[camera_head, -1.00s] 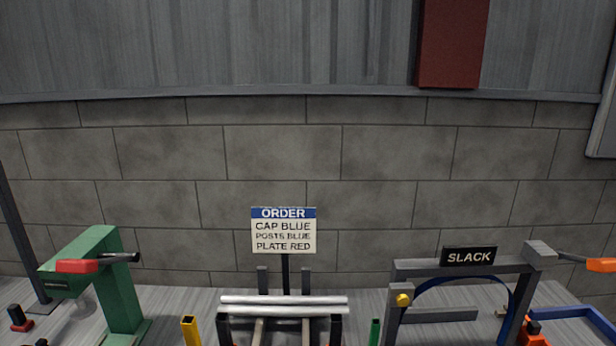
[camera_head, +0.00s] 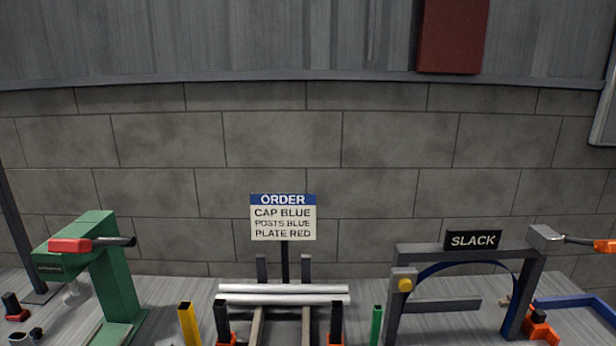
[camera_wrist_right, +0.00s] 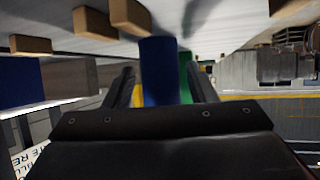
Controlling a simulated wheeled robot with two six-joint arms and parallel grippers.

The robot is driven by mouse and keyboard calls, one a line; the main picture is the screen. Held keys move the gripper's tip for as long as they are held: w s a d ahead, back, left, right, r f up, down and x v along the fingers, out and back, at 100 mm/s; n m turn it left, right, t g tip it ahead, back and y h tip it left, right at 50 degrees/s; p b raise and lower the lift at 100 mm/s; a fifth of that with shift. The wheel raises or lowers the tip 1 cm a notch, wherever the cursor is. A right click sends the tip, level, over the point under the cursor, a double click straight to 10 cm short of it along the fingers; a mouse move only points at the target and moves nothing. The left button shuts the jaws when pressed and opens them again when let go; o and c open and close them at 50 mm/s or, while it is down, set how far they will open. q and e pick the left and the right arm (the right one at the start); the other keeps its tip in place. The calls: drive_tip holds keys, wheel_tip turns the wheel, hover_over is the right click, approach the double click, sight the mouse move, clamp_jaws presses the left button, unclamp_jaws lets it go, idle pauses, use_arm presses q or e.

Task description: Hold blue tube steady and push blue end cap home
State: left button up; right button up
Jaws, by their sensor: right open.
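In the right wrist view, my right gripper (camera_wrist_right: 160,92) is open, with its two dark fingers apart. A blue upright piece (camera_wrist_right: 160,70), which looks like the blue tube, shows in the gap between the fingers. I cannot tell whether it is between the fingertips or beyond them; no finger visibly touches it. I cannot make out a blue end cap in either view. My left gripper is not in view, and neither gripper shows in the head view.
An order sign (camera_head: 283,218) stands behind a rack with silver rods (camera_head: 284,294). A yellow post (camera_head: 188,324) and green post (camera_head: 376,325) flank the rack. A green press (camera_head: 100,270) is left, a grey frame marked SLACK (camera_head: 395,310) right. Tan blocks (camera_wrist_right: 95,22) show in the wrist view.

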drive_tip(key=shift+a+f, duration=0.1)
drive_tip(key=shift+a, duration=0.05)
drive_tip(key=c, duration=0.6)
drive_tip(key=shift+c, duration=0.2)
idle(0.6)
drive_tip(key=o, duration=0.9)
drive_tip(key=shift+c, duration=0.2)
